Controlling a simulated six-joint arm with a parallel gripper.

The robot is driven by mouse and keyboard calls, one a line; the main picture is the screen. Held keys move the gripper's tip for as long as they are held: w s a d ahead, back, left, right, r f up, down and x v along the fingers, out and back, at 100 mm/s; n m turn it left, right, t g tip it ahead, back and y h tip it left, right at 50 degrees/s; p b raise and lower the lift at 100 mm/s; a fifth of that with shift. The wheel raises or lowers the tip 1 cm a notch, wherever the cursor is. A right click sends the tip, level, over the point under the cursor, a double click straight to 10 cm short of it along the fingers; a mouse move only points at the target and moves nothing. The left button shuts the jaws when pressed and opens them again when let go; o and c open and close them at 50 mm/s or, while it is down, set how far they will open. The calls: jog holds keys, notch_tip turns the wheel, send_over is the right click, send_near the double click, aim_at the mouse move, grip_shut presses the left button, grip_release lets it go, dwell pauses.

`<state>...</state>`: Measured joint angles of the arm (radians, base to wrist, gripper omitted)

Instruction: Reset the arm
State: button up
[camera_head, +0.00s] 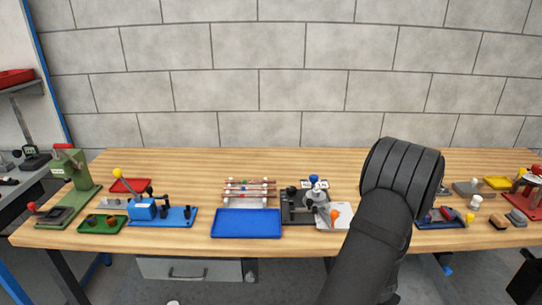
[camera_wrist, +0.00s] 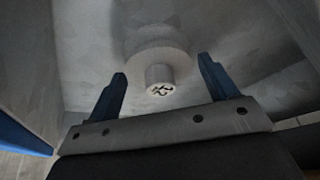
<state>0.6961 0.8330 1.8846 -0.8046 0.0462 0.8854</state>
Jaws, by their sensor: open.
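My gripper (camera_wrist: 162,68) shows in the wrist view with its two blue fingers wide apart and nothing held between them. Behind the fingers is a round metal boss (camera_wrist: 160,78) with dark marks on its end, set on a grey metallic surface; I cannot tell what it belongs to or how far off it is. In the camera_head view my dark arm rises at the right front of the bench, and the gripper itself is hidden. Copper tubes (camera_head: 249,191) lie across a light rack behind the blue tray.
The wooden bench (camera_head: 210,165) holds a blue tray (camera_head: 246,223), a dark fixture (camera_head: 292,207), a blue tool (camera_head: 176,216), a green press (camera_head: 74,176), a green tray (camera_head: 102,224) and a red tray (camera_head: 131,185). My arm covers part of the right side. The bench's back strip is clear.

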jog(key=shift+r, duration=0.15)
jog(key=shift+v, duration=1.6)
jog(key=v, duration=0.9)
jog(key=x, duration=1.2)
jog(key=shift+w+d+f, duration=0.1)
jog(key=shift+f, duration=0.15)
jog(key=shift+r, duration=1.3)
notch_tip(320, 180, up, 7)
jog(key=w+d+r+m, duration=0.2)
jog(key=w+d+r, duration=0.2)
jog(key=d+r, duration=0.4)
jog(key=shift+w+m+g+h, duration=0.3)
jog(key=shift+w+g+h, duration=0.1)
jog(key=shift+r, duration=0.1)
